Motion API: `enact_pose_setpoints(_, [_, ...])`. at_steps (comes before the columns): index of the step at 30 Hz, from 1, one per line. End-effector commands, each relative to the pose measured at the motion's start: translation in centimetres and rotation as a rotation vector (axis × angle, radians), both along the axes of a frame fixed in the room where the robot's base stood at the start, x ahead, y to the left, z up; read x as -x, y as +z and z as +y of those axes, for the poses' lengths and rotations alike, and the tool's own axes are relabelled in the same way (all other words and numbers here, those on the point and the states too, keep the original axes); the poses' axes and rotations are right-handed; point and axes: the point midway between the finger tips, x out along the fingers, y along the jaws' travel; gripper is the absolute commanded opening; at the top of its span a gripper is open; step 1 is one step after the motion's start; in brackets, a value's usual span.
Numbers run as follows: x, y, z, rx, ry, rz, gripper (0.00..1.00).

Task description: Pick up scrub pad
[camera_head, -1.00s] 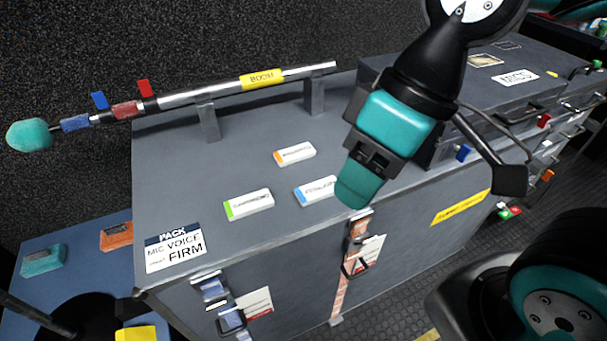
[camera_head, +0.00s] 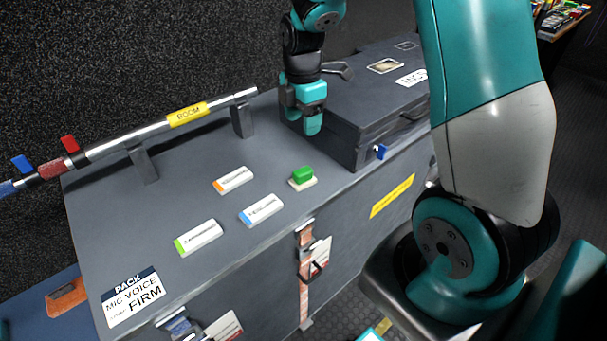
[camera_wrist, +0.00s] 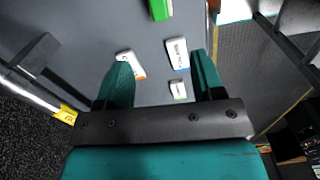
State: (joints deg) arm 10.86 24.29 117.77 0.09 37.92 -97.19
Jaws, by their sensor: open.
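The scrub pad seems to be the small green block on a pale base (camera_head: 303,176), lying on the grey case top (camera_head: 215,145) near its front edge. A green block (camera_wrist: 160,9), probably the same pad, is cut off by the top edge of the wrist view. My gripper (camera_head: 311,124) is above and behind the pad in the head view, near the raised hard case, apart from the pad. In the wrist view its two teal fingers (camera_wrist: 160,62) are spread, with nothing held between them.
Three white labelled blocks lie near the pad, with orange (camera_head: 233,180), blue (camera_head: 261,210) and green (camera_head: 198,238) ends. A boom pole (camera_head: 150,127) on stands runs along the back left. A raised hard case (camera_head: 358,128) stands to the right.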

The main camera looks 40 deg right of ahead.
Motion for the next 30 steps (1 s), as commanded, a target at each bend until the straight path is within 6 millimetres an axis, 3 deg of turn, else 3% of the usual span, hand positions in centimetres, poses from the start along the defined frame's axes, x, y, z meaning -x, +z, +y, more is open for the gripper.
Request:
enact_pose_setpoints(12, [0.2, -9.2, 0.1, -0.002, 0.002, 0.006, 0.62])
enact_pose_setpoints(22, [0.0, -12.1, 0.0, -0.001, 0.002, 0.003, 0.62])
enact_pose_setpoints(30, [-0.2, -15.9, -0.2, -0.001, 0.002, 0.002, 0.62])
